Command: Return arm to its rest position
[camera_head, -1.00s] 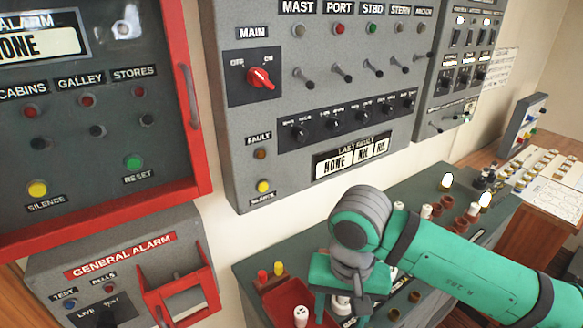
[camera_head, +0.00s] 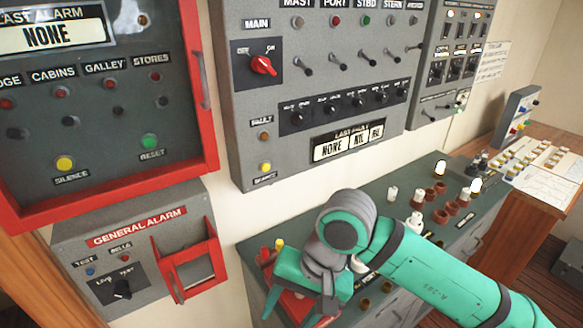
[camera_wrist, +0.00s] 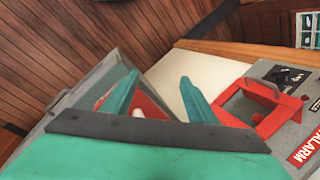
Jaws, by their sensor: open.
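My green and grey arm (camera_head: 420,265) reaches in from the lower right of the head view, bent at a grey joint. My gripper (camera_head: 300,300) hangs at its end over the near left end of the grey counter (camera_head: 290,238), in front of a red tray (camera_head: 268,257). In the wrist view my gripper (camera_wrist: 158,97) shows two green fingers spread apart with nothing between them. The red-framed general alarm box (camera_wrist: 270,105) is just right of the fingers there. Whether the gripper touches the tray or counter is hidden in the head view.
The general alarm box (camera_head: 130,240) and the red-framed alarm panel (camera_head: 90,100) are on the wall at left. The main switch panel (camera_head: 320,80) is above the counter. Small cups and cylinders (camera_head: 440,200) stand on the counter behind my arm. A wooden desk (camera_head: 535,195) is at right.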

